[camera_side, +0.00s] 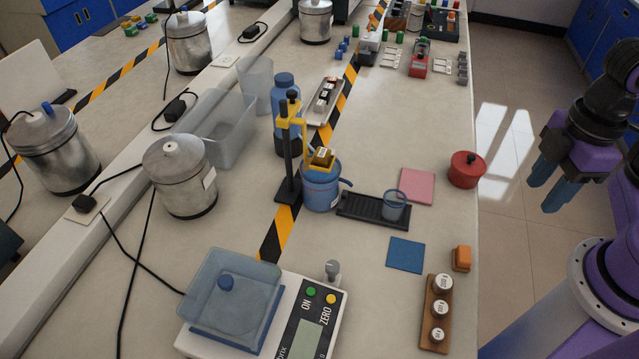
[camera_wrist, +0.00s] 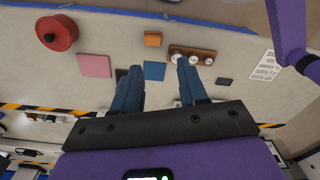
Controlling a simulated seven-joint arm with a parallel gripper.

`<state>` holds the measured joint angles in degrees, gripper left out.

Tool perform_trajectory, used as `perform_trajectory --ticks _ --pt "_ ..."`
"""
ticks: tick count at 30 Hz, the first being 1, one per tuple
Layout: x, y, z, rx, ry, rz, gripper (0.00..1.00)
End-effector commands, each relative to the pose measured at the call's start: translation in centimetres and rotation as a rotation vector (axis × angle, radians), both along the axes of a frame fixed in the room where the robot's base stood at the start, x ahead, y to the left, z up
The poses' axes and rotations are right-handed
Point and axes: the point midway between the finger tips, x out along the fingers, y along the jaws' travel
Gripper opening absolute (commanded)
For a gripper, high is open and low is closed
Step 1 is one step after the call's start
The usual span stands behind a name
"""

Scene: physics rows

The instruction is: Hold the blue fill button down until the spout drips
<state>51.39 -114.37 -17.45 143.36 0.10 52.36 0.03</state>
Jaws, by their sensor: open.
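A blue can (camera_side: 320,188) with a short side spout (camera_side: 345,182) stands upright near the middle of the bench in the side view. The spout points toward a small clear cup (camera_side: 394,206) on a black tray (camera_side: 372,209). I see no drops at the spout at this size. I cannot pick out a blue fill button for certain; a flat blue square (camera_side: 406,254) lies on the bench and shows in the wrist view (camera_wrist: 155,71). My gripper (camera_side: 549,196) is open and empty, right of the bench edge, apart from everything. Its two blue fingers show in the wrist view (camera_wrist: 160,68).
A black stand (camera_side: 287,165) with a yellow clamp is beside the can. A red pot (camera_side: 466,170), pink square (camera_side: 418,186), orange block (camera_side: 461,258) and weight rack (camera_side: 437,315) line the right side. A balance (camera_side: 320,315) stands in front. Bare bench lies between them.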

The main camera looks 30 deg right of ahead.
Motion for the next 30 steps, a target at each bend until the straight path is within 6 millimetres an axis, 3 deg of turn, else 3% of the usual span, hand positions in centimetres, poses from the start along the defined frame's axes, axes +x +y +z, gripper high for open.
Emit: perform_trajectory --ticks 1,2,5,6,30 --pt "0.0 0.0 0.0 0.0 0.0 0.0 0.43" --pt "0.0 0.0 0.0 0.0 0.0 0.0 0.36" --pt "0.0 0.0 0.0 0.0 0.0 0.0 0.04" --pt "0.0 0.0 0.0 0.0 0.0 0.0 0.0" --pt "0.0 0.0 0.0 0.0 0.0 0.0 0.0"
